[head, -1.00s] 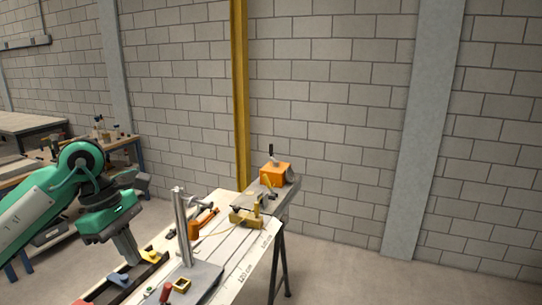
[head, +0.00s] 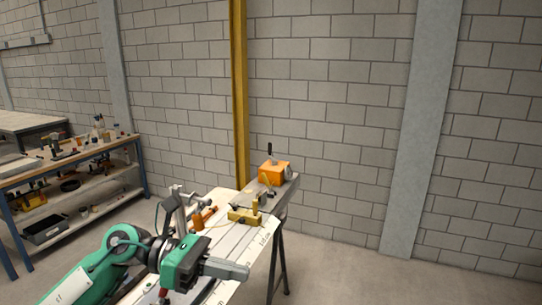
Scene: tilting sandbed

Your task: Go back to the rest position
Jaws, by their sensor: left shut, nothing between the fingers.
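My left gripper (head: 241,271) is in the lower middle of the head view, at the end of my green and grey left arm. Its fingers are shut with nothing between them and point right, above the white sandbed table (head: 236,237). The arm hides much of the near part of the table. My right gripper is not in view.
An orange box device (head: 276,172) stands at the table's far end, with a yellow block fixture (head: 243,215) nearer. A metal post (head: 179,208) rises just behind my left arm. A workbench (head: 70,170) with small items stands at left. Floor at right is clear.

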